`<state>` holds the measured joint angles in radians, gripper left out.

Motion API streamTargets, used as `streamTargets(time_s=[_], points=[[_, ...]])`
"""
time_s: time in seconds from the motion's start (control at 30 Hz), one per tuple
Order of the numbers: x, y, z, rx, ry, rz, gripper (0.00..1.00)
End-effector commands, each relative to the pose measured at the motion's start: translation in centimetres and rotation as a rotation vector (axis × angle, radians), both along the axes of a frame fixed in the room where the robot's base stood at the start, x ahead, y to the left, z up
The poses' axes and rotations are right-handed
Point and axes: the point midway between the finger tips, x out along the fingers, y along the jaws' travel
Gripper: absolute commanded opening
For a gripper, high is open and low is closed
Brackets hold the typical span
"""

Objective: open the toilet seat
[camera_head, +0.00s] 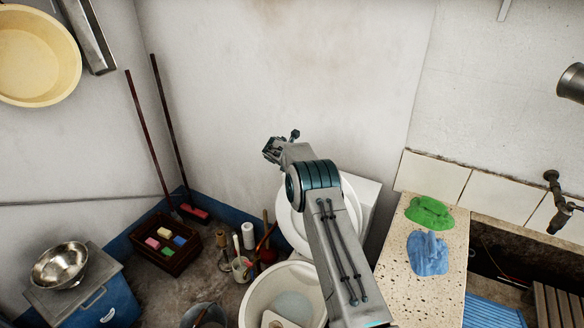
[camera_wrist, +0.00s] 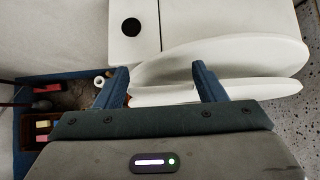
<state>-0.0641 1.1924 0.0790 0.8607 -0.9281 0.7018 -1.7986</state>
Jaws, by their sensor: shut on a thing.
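The white toilet stands against the back wall, with its tank (camera_wrist: 125,28) and round black button in the wrist view. The toilet lid (camera_wrist: 240,58) shows as a broad white oval, tilted up beside the tank. The toilet seat (camera_wrist: 265,88) is a thinner white edge below the lid, partly hidden by my fingers. My gripper (camera_wrist: 162,86) has its two blue fingers apart with white seat material between them, and it is shut on the seat. In the head view my gripper (camera_head: 282,146) is seen above the toilet, and my arm hides much of the white oval (camera_head: 287,212).
A stone counter (camera_head: 415,280) with green and blue cloths is on the right. A dark crate (camera_head: 168,262), brooms and brushes stand on the left. The wall above the toilet is bare.

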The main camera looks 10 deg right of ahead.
Motion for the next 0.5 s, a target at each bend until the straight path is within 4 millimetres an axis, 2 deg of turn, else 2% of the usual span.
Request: streamTargets(time_s=[0.03,0.1,0.13,0.2,0.27,0.5], points=[[0.5,-0.7,0.9,-0.006,-0.021,-0.001,0.22],[0.5,-0.7,0.9,-0.006,-0.021,-0.001,0.22],[0.5,-0.7,0.9,-0.006,-0.021,-0.001,0.0],[0.4,-0.4,0.8,-0.005,-0.019,0.001,0.0],[0.4,0.0,0.7,-0.004,-0.017,0.004,0.15],[0.2,0.7,0.3,-0.002,-0.008,0.008,0.81]])
